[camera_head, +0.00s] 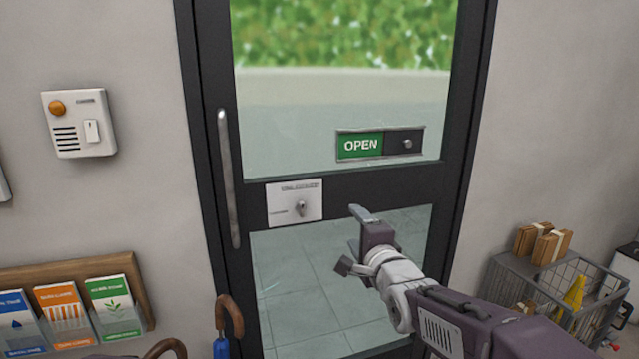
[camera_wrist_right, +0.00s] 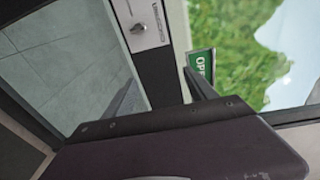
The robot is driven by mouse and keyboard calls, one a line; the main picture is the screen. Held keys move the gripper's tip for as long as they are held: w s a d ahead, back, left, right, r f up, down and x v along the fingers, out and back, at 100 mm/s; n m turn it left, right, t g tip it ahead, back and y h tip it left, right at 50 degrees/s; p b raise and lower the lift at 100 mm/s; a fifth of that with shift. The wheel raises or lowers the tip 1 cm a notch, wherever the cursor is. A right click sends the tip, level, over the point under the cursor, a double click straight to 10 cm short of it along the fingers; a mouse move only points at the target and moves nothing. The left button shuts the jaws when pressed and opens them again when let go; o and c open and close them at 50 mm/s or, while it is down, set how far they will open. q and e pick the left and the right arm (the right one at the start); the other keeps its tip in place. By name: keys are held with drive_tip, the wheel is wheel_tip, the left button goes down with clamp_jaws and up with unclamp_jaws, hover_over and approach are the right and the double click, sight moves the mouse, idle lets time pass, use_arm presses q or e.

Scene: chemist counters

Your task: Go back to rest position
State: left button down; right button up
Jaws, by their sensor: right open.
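My right gripper (camera_head: 358,238) reaches in from the lower right in the head view and is open and empty. It is in front of the glass door (camera_head: 340,280), below and right of the lock plate (camera_head: 295,203). The lock plate also shows in the right wrist view (camera_wrist_right: 150,25), with its small knob. The green and black OPEN sign (camera_head: 380,144) is on the door above the gripper; part of it shows in the wrist view (camera_wrist_right: 201,68). Any gap between gripper and door is hard to judge. My left gripper is not in view.
A long metal door handle (camera_head: 229,180) runs down the door's left side. A wall intercom box (camera_head: 79,123) and a leaflet rack (camera_head: 135,270) are at left. An umbrella handle (camera_head: 229,315) stands low by the door. A wire basket (camera_head: 560,290) with brown parcels is at right.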

drive_tip(key=s+d+f+n+g+h+p, duration=0.35)
drive_tip(key=s+d+g+p, duration=0.55)
drive_tip(key=p, duration=0.7)
use_arm(q)
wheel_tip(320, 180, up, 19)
drive_tip(key=shift+p, duration=0.4)
use_arm(e)
drive_tip(key=s+f+n+g, duration=0.3)
drive_tip(key=s+f+n, duration=0.2)
drive_tip(key=s, duration=0.4)
drive_tip(key=s+f+n+g, duration=0.3)
drive_tip(key=s+f+n, duration=0.2)
drive_tip(key=s+n, duration=0.2)
drive_tip(key=shift+s+d+f+g, duration=0.3)
drive_tip(key=shift+s+d+f, duration=0.1)
drive_tip(key=shift+s, duration=0.85)
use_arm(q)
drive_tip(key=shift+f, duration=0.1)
